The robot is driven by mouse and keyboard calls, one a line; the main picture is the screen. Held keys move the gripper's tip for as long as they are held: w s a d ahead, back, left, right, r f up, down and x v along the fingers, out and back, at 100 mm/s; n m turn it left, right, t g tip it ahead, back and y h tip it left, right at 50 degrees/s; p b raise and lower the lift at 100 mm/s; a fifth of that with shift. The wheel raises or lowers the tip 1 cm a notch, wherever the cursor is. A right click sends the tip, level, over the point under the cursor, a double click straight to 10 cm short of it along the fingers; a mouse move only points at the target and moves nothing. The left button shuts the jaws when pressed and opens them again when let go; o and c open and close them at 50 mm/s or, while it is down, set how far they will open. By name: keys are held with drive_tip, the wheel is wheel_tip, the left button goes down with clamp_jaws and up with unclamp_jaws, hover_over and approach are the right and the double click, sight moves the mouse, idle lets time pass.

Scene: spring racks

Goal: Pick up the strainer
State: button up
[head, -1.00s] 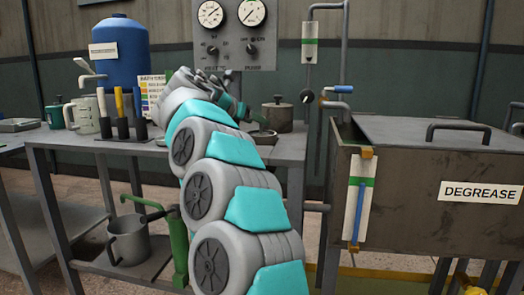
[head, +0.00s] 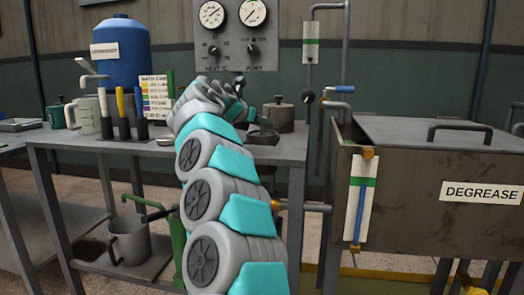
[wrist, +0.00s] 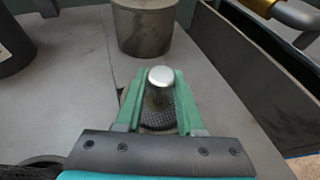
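The strainer shows in the wrist view as a dark mesh disc (wrist: 158,121), with an upright metal post ending in a rounded silver knob (wrist: 161,76). My gripper (wrist: 160,84) has green fingers on either side of the post. Narrow gaps seem to show between the fingers and the post, so I read the gripper as open around it. In the head view my gripper is over the back right of the table, and my arm partly hides it. A dark shallow round shape beside it may be the strainer; its contact with the table is hidden.
A lidded grey pot (head: 279,115) stands just beyond my gripper on the metal table (head: 95,146). Dark holders, a jug (head: 86,114) and a label card stand to the left. The degrease tank (head: 425,185) is close on the right. The gauge panel (head: 234,34) rises behind.

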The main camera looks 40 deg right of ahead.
clamp_jaws()
idle(0.9)
